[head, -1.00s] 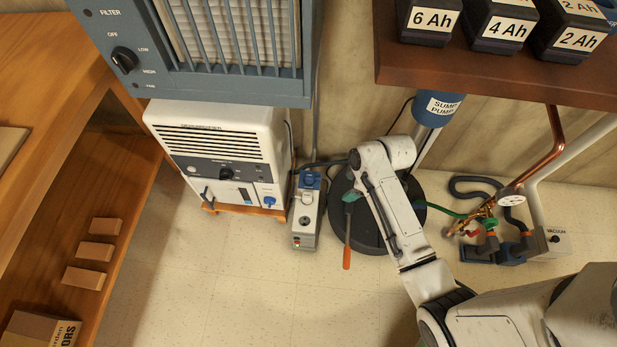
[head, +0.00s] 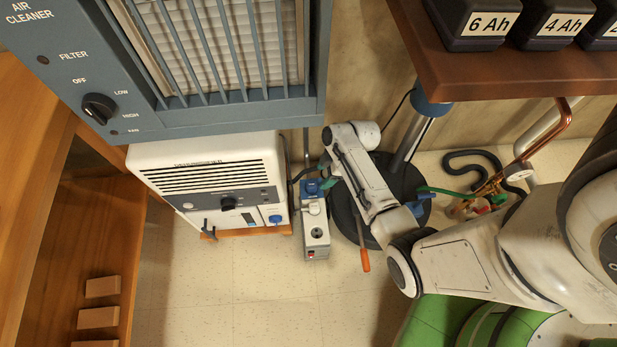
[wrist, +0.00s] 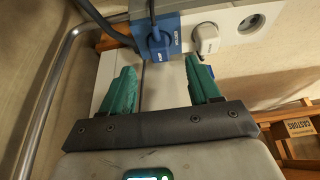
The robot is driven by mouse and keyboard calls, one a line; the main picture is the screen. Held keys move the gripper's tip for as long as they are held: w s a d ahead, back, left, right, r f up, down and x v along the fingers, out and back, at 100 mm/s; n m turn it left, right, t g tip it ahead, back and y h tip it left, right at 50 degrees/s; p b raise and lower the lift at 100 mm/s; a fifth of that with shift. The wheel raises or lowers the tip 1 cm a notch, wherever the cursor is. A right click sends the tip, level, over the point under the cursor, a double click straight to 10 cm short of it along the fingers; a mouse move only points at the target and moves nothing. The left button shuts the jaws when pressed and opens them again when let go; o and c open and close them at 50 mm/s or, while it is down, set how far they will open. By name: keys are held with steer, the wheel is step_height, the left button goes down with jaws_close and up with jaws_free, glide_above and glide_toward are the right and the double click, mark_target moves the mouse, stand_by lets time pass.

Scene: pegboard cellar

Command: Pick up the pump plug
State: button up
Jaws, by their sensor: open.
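The pump plug (wrist: 158,42) is a small blue plug with a cord. It sits in a blue square piece (wrist: 170,35) on the white power strip (wrist: 230,20) in the wrist view. In the head view the blue plug and piece (head: 312,187) show at the strip's far end. My gripper (wrist: 160,84) is open, its two green fingers apart and empty. The plug appears just beyond the fingertips, roughly between them. In the head view my gripper (head: 326,170) is close beside the blue piece, partly hidden by my arm.
A white plug (wrist: 207,38) sits beside the blue one, then an empty socket (wrist: 252,22). A white dehumidifier (head: 215,180) stands left of the strip. A round dark base (head: 350,215) with a post and an orange-handled tool (head: 365,260) are on the right. Floor in front is clear.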

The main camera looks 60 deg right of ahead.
mark_target(314, 184)
steer(key=b+x, duration=0.3)
steer(key=x, duration=0.5)
steer(key=shift+w+b, duration=0.15)
steer(key=shift+b, duration=0.2)
steer(key=shift+r, duration=0.15)
steer(key=shift+c, duration=0.4)
jaws_close()
